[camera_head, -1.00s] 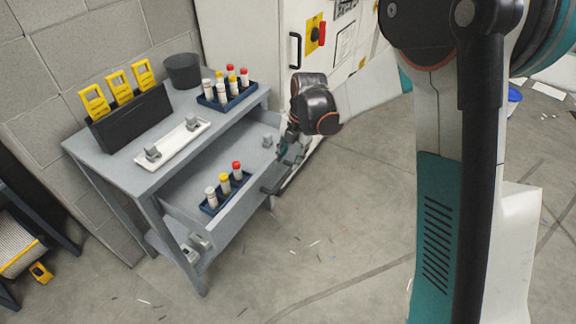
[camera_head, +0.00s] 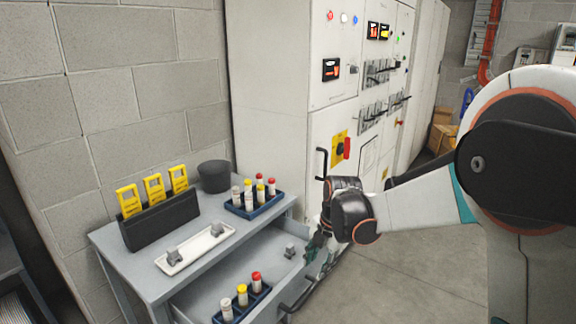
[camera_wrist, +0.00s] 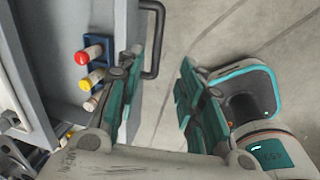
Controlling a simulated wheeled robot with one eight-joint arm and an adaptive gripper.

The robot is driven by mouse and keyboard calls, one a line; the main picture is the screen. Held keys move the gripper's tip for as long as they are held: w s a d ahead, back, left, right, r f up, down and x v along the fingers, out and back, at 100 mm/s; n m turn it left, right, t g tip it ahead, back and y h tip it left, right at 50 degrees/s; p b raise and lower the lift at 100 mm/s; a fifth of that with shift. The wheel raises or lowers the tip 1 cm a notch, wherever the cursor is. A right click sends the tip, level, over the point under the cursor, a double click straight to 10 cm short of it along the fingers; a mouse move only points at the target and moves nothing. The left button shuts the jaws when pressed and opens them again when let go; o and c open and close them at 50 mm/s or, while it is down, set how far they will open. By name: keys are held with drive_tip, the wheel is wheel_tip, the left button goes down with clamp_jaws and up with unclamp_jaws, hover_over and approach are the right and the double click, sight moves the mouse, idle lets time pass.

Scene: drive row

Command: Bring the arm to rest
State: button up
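My gripper (camera_head: 317,244) is beside the front right of the open drawer (camera_head: 200,300) of the grey bench. My arm (camera_head: 410,206) reaches in from the right of the head view.
The drawer holds a blue rack of vials (camera_head: 257,306) and a small grey part (camera_head: 290,251). On the bench top are a vial rack (camera_head: 252,212), a white tray (camera_head: 207,247), yellow-tagged holder (camera_head: 163,220) and dark pot (camera_head: 214,177). A white cabinet (camera_head: 270,110) stands behind.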

drive_tip(key=s+d+r+m+t, duration=0.1)
drive_tip(key=s+d+r+m, duration=0.2)
drive_tip(key=s+r+m, duration=0.35)
drive_tip(key=s+d+r+m+t, duration=0.2)
drive_tip(key=s+d+r+m, duration=0.1)
drive_tip(key=s+r+m, duration=0.3)
drive_tip(key=s+d+m+t+h, duration=0.1)
drive_tip(key=s+d+m+t, duration=0.1)
drive_tip(key=s+m, duration=1.1)
drive_tip(key=shift+s+d+f+m+t+h, duration=0.3)
drive_tip(key=shift+s+d+m, duration=0.1)
drive_tip(key=shift+d+m, duration=0.45)
